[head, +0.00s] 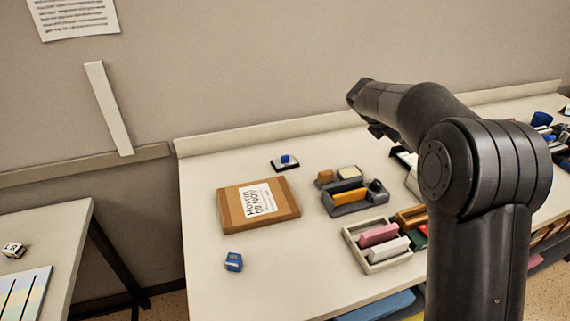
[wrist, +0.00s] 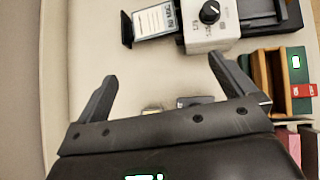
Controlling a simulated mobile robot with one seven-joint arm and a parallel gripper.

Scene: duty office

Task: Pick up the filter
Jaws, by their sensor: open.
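I cannot tell for certain which thing is the filter; nothing in view is clearly marked as one. My gripper (wrist: 165,85) is open, with bare table between its spread fingers in the wrist view. In the head view my gripper (head: 378,128) is above the back of the table, partly hidden by my arm. Beyond the fingertips in the wrist view are a light grey box with a black knob (wrist: 209,36) and a dark holder with a white label card (wrist: 154,20). Small pale and grey items (wrist: 195,101) show just past the gripper's body, mostly hidden.
On the table (head: 205,190) are a brown labelled box (head: 230,206), a blue block (head: 233,262), a blue-handled stamp pad (head: 285,162), a grey organizer (head: 350,208) and a tray of pink and white blocks (head: 378,265). A wooden box (wrist: 267,75) stands right of my gripper. A wall borders the back.

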